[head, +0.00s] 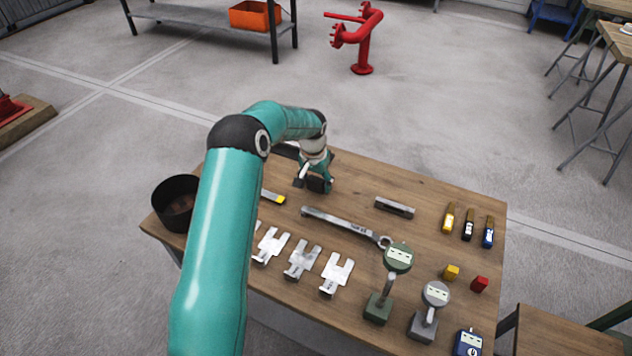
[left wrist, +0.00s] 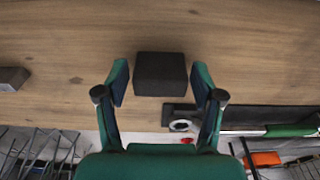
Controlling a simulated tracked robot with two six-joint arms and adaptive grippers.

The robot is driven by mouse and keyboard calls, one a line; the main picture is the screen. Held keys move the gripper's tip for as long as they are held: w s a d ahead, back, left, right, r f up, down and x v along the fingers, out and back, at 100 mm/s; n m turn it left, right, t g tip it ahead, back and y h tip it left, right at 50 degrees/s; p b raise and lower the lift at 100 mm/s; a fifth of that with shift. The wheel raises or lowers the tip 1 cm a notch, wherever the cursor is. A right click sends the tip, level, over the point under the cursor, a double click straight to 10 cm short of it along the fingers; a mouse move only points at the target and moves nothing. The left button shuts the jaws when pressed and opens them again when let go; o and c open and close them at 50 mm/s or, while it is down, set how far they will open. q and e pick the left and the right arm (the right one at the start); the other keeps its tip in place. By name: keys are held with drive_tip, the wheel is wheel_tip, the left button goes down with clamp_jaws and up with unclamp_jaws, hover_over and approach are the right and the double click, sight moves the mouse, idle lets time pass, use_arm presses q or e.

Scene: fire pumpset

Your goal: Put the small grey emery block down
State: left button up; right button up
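The small emery block (left wrist: 160,74) is dark grey and shows in the left wrist view between my left gripper's two fingers, over the wooden table (left wrist: 60,40). A gap shows on each side of it, so the open fingers (left wrist: 160,84) do not touch it. It appears to rest on the tabletop. In the head view my left gripper (head: 316,178) is low over the table's far left part, and the dark block (head: 318,185) shows partly at its fingers. My right gripper is not in view.
A grey bar (head: 394,207) and a long wrench (head: 340,222) lie right of the gripper. Several metal shims (head: 302,260), two gauges (head: 398,258) and small coloured items stand nearer. A black bin (head: 175,202) is at the left. Bare wood lies right of the gripper.

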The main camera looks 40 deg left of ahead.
use_arm(q)
drive_tip(key=shift+r, duration=0.1)
wheel_tip(320, 180, up, 12)
drive_tip(key=s, duration=0.1)
drive_tip(key=shift+s+d, duration=0.15)
drive_tip(key=shift+d, duration=0.05)
idle(0.5)
drive_tip(key=shift+d, duration=0.1)
idle(0.3)
